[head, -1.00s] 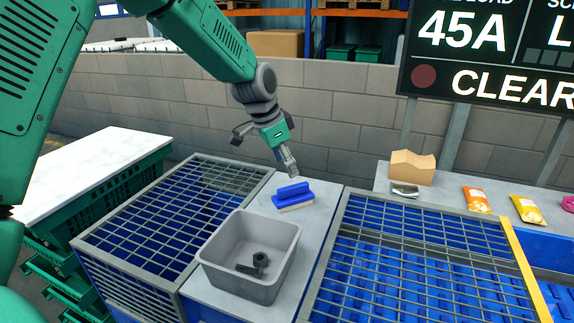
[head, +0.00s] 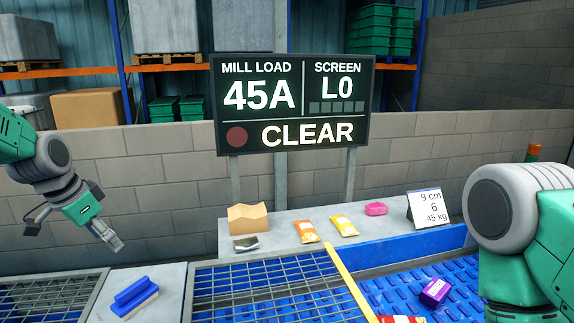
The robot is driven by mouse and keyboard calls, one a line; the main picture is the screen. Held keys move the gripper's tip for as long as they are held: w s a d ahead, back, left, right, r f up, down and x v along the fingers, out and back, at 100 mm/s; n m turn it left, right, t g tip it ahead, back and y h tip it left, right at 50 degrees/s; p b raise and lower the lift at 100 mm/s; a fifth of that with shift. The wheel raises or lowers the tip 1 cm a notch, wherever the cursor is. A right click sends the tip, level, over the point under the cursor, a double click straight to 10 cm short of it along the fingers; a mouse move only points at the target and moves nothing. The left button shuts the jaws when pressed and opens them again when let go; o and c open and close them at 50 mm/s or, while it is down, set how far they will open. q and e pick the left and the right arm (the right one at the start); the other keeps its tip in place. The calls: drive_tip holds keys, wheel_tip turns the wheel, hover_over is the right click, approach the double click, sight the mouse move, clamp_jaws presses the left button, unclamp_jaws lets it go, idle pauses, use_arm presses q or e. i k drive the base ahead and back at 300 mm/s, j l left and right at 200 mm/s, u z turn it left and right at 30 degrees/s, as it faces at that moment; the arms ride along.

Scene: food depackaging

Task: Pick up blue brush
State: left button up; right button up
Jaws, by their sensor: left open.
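The blue brush (head: 133,294) lies on the grey ledge between two metal grates at the lower left of the head view. It has a blue handle on top and a pale base below. My left gripper (head: 116,246) is above the brush and a little to its left, pointing down to the right. It is apart from the brush, open and empty. My right arm comes in at the right edge, but its gripper is outside the view.
Metal grates (head: 275,291) flank the ledge. A back shelf (head: 285,232) holds a cardboard piece (head: 248,218), an orange packet (head: 306,231), a yellow packet (head: 344,226) and a pink item (head: 376,208). A purple box (head: 434,291) lies on the blue belt (head: 390,289).

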sight(133, 299)
drive_tip(key=k, duration=1)
